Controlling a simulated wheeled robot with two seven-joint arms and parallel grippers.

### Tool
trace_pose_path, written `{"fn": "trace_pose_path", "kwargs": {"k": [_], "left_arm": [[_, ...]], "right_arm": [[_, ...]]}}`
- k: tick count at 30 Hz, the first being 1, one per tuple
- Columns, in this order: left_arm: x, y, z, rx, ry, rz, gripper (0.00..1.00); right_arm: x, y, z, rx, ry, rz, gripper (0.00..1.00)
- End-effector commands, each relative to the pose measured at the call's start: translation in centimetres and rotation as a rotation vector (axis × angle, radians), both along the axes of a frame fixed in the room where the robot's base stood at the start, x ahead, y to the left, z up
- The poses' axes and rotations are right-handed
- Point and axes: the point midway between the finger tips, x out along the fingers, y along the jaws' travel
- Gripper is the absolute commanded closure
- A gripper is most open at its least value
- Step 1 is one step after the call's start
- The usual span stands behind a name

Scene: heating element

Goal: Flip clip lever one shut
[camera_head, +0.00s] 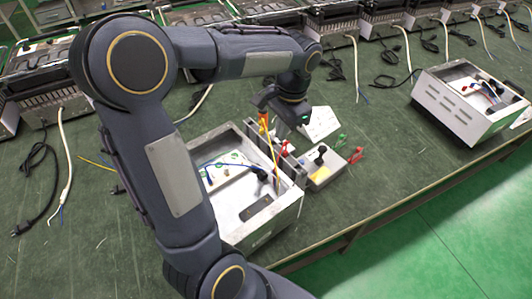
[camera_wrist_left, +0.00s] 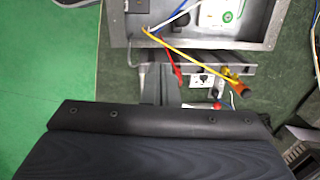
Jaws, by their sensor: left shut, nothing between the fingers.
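A metal test fixture with coloured clip levers (camera_head: 325,170) stands against the right side of an open metal box (camera_head: 232,215). A red lever (camera_head: 355,155) and a green lever (camera_head: 341,140) stick up at its right end. Another red piece (camera_head: 285,147) is near the box edge. I cannot tell which is clip lever one. My left gripper (camera_head: 297,121) is shut and empty, above the fixture's far side. In the left wrist view, the gripper (camera_wrist_left: 162,92) is partly hidden by its dark housing; a red piece (camera_wrist_left: 178,76) and an orange piece (camera_wrist_left: 235,85) lie beyond it. My right gripper is not in view.
A yellow wire (camera_wrist_left: 190,60) runs from the box across the fixture's edge. A white panel (camera_head: 322,122) is behind the fixture. A second box (camera_head: 465,105) stands at the right.

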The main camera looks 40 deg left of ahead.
Motion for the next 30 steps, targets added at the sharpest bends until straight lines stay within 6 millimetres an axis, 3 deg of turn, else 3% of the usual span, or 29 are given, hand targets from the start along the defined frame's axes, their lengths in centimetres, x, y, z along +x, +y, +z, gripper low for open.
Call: {"fn": "trace_pose_path", "kwargs": {"k": [3,9,22,26,30], "left_arm": [[2.6,0.6,-1.0,0.056,0.072,-0.049,1.0],[4.4,1.1,-2.0,0.101,0.124,-0.086,1.0],[4.4,1.2,-2.4,0.104,0.128,-0.087,1.0],[4.0,1.4,-3.8,0.103,0.132,-0.086,1.0],[3.4,2.0,-6.4,0.103,0.134,-0.086,1.0]], "right_arm": [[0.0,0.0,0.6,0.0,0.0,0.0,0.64],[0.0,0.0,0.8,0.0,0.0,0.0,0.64],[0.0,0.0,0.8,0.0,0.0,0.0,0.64],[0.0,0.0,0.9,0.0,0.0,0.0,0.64],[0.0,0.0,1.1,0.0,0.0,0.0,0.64]]}}
